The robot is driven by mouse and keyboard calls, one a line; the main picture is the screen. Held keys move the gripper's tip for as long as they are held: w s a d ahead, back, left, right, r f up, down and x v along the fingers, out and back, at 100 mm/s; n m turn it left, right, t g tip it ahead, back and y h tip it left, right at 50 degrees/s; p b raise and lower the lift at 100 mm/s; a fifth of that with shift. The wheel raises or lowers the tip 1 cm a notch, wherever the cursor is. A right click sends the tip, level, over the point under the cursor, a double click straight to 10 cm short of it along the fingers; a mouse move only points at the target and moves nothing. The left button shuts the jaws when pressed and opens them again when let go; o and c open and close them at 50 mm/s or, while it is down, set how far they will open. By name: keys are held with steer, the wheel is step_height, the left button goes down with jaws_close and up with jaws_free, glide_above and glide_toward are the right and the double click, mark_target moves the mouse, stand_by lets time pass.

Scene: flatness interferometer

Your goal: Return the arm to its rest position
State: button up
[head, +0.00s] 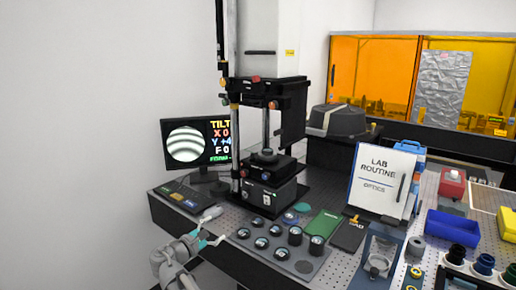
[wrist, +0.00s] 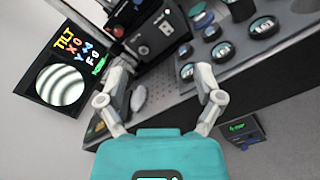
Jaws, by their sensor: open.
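My gripper (head: 212,238) is at the front edge of the optical table, left of the group of round optics in the head view. In the wrist view my gripper (wrist: 166,82) has its two fingers spread wide with nothing held between them. A pale, rounded object (wrist: 138,97) lies near the left finger, and it shows at the table's edge in the head view (head: 211,213). The interferometer (head: 268,160) stands behind on the table. The monitor (head: 190,143) shows curved fringes and the words TILT, X 0, Y +4, F 0.
Several round optics (head: 279,253) stand on a plate right of my gripper. A control pad (head: 178,196) lies at the table's left corner. Free floor space lies left of the table.

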steer(key=s+d+f+m+g+y, duration=0.1)
steer(key=s+d+f+m+g, duration=0.35)
steer(key=d, duration=0.65)
steer(key=s+d+f+m+g+y, duration=0.1)
steer(key=d+f+m+g+y, duration=0.1)
steer(key=d+f+m+g, duration=0.75)
steer(key=s+d+f+m+y, duration=0.3)
steer(key=s+d+m+y, duration=0.3)
steer(key=s+d+y, duration=0.2)
steer(key=shift+s+d+f+m+p, duration=0.35)
steer(key=shift+s+d, duration=0.75)
steer(key=shift+s, duration=0.65)
